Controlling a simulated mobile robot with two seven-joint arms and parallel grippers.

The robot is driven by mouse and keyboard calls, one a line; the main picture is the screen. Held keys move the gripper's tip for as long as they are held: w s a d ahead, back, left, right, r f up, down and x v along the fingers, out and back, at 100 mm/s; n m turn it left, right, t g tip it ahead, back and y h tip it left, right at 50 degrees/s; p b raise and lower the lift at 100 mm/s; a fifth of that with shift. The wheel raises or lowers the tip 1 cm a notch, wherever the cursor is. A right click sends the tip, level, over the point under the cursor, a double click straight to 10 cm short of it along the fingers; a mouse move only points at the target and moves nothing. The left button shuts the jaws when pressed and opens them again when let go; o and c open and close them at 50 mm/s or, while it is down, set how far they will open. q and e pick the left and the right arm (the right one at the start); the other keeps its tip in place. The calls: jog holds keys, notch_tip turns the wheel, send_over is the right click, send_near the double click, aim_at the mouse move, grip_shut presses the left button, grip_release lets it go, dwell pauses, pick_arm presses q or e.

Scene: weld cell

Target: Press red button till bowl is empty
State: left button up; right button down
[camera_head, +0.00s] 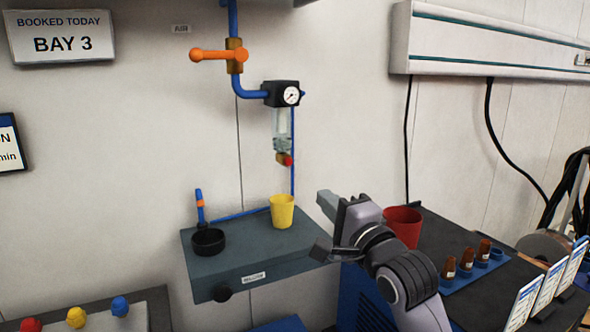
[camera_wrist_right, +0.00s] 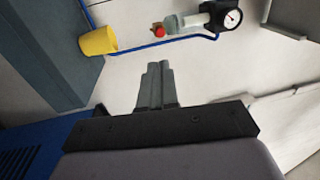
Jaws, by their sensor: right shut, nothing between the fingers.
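The red button (camera_head: 288,160) sits at the bottom of the clear bowl (camera_head: 281,125) under the black regulator on the wall. The button (camera_wrist_right: 159,31) and bowl (camera_wrist_right: 190,21) also show in the right wrist view. I cannot tell the liquid level in the bowl. A yellow cup (camera_head: 282,213) stands upright on the grey shelf below the button; it also shows in the wrist view (camera_wrist_right: 98,41). My right gripper (camera_head: 326,203) is shut and empty, right of the yellow cup and apart from the button. Its closed fingers (camera_wrist_right: 158,72) show in the wrist view. My left gripper is out of view.
The grey shelf (camera_head: 222,277) also carries a round black dish (camera_head: 208,243). The regulator gauge (camera_head: 291,95) and blue pipe with orange valve handle (camera_head: 210,55) are above. A red cup (camera_head: 403,227) and brown bottles (camera_head: 466,259) stand on the right.

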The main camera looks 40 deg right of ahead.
jog(key=p, duration=0.3)
send_near(289, 163)
jog(key=x, duration=0.5)
jog(key=shift+w+d+r, duration=0.1)
jog(key=shift+w+r, duration=0.05)
jog(key=shift+w+d, duration=0.2)
jog(key=shift+w, duration=0.5)
jog(key=shift+w, duration=0.1)
